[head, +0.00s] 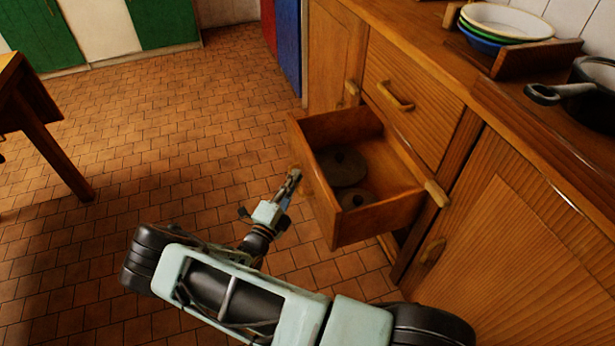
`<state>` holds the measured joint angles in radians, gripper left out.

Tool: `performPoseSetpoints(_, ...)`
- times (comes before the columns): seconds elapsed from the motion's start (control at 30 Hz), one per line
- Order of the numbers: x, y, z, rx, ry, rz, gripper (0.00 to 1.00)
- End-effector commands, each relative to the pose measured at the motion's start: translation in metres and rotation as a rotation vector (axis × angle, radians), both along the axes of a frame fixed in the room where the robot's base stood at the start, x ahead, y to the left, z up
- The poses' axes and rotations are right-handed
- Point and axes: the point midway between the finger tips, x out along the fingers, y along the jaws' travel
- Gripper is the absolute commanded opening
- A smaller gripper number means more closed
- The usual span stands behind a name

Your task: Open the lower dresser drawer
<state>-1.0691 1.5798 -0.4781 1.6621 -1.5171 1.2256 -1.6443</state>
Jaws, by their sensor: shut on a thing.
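The wooden dresser (447,125) stands at the right of the head view. Its lower drawer (369,218) is pulled well out, and its inside shows from above. Two dark round lids or discs lie in the drawer: a larger one (343,166) at the back left and a smaller one (356,198) in front. My gripper (294,178) is at the outer face of the drawer front, shut on the drawer handle, which is mostly hidden behind the fingers and the drawer front. The upper drawer (405,92) is closed, with its wooden handle (397,97) showing.
Cupboard doors with wooden knobs flank the drawers; the right door (510,240) is closed. On the dresser top are stacked bowls (506,22) in a wooden rack and a dark pan (590,92). A table (35,110) stands at left. The tiled floor (170,130) between is clear.

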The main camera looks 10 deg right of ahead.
Motion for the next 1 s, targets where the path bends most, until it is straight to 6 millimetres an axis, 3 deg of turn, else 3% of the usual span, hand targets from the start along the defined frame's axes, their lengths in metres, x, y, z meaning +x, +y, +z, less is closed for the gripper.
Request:
performPoseSetpoints(0.6, -0.0031, 0.0099, -0.0010, 0.000, 0.003, -0.002, 0.00)
performPoseSetpoints(0.63, -0.0031, 0.0098, -0.0010, 0.000, 0.003, -0.002, 0.10)
performPoseSetpoints(0.7, -0.0030, 0.0097, -0.0010, 0.000, 0.003, -0.002, 0.17)
performPoseSetpoints(1.0, -0.0035, 0.0107, -0.0006, 0.000, 0.001, 0.000, 0.17)
